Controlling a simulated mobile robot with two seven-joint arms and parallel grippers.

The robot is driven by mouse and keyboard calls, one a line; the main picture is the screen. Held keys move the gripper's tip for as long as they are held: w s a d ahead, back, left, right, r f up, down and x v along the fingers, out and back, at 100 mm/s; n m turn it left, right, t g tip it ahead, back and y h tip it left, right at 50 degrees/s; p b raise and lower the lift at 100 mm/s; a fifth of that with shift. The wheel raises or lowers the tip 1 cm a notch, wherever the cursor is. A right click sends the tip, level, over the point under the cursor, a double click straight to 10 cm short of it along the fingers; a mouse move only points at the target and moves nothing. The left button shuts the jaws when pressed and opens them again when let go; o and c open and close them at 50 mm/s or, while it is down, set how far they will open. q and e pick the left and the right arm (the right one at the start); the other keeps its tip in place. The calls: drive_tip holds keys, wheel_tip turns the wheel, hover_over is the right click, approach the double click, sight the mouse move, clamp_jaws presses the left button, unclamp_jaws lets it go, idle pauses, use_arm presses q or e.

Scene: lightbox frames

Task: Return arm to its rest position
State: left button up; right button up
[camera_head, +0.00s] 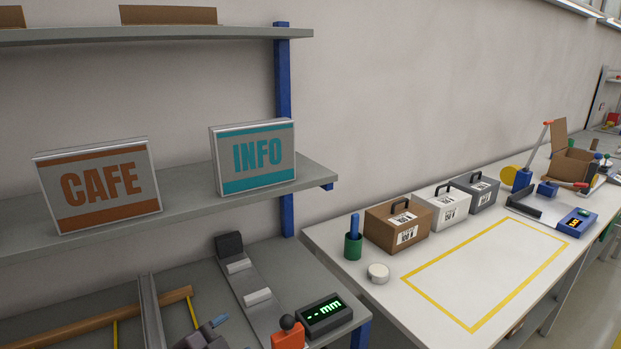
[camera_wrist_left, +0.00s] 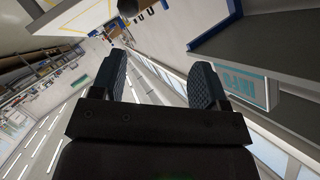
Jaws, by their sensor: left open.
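My left gripper (camera_wrist_left: 158,85) shows in the left wrist view with its two dark ridged fingers spread apart. Nothing sits between the fingers. The INFO lightbox frame (camera_wrist_left: 233,82) is beyond the right finger in that view. In the head view, the INFO lightbox frame (camera_head: 254,157) stands on the grey middle shelf (camera_head: 195,199), near its right end. The CAFE lightbox frame (camera_head: 99,185) stands on the same shelf to its left, tilted back slightly. Neither gripper shows in the head view.
A blue shelf post (camera_head: 283,80) rises behind the shelf's right end. Below is a grey bench with a measuring slide and a green-lit display (camera_head: 325,315). The white table (camera_head: 330,236) at right holds several handled boxes, a green cup (camera_head: 353,246) and a bare yellow-outlined area (camera_head: 490,265).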

use_arm(q)
drive_tip(key=s+a+f+n+y, duration=0.3)
drive_tip(key=s+a+f+n, duration=0.3)
drive_tip(key=s+f, duration=0.3)
drive_tip(key=s+a+f+n+g+y+b, duration=0.1)
drive_tip(key=s+a+f+n+y, duration=0.2)
drive_tip(key=s+a+f+n, duration=0.3)
drive_tip(key=s+f, duration=0.4)
drive_tip(key=f, duration=0.1)
drive_tip(key=shift+a+y+b, duration=0.25)
drive_tip(key=shift+y+b, duration=0.05)
drive_tip(key=shift+s, duration=0.1)
